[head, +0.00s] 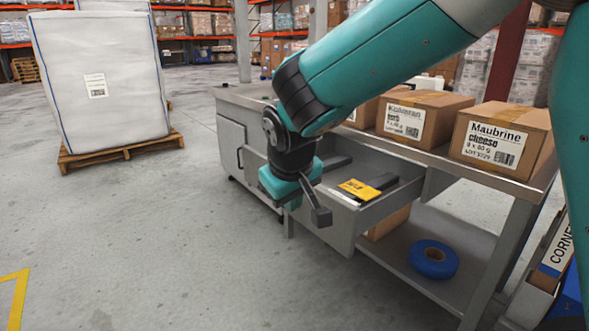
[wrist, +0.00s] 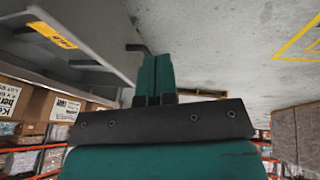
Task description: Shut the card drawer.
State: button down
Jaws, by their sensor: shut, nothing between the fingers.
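The card drawer (head: 352,225) is a grey metal drawer standing open from the workbench. A yellow card (head: 359,189) and dark strips lie inside it. A dark bar handle (head: 319,207) sits on its front. My gripper (head: 292,201) is shut and empty, just outside the drawer front beside the handle, and hides part of that front. In the wrist view the shut teal fingers (wrist: 155,66) are close to the handle (wrist: 137,48), with the drawer (wrist: 105,35) on the left and its yellow card (wrist: 52,35). I cannot tell whether the fingers touch the handle.
Cardboard boxes (head: 504,136) stand on the workbench top (head: 440,159). A blue tape roll (head: 434,259) lies on the lower shelf (head: 400,262). A white bulk bag (head: 100,80) stands on a wooden pallet (head: 122,151) at the back left. The concrete floor on the left is clear.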

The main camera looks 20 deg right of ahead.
jog(key=w+r+m+t+h+p, duration=0.1)
jog(key=w+r+t+h+p, duration=0.15)
jog(key=w, duration=0.45)
jog(key=w+d+f+b, duration=0.4)
jog(key=w+d+f, duration=0.2)
jog(key=d+f, duration=0.1)
jog(key=shift+f+g, duration=0.35)
jog(key=shift+f, duration=0.35)
jog(key=shift+w, duration=0.15)
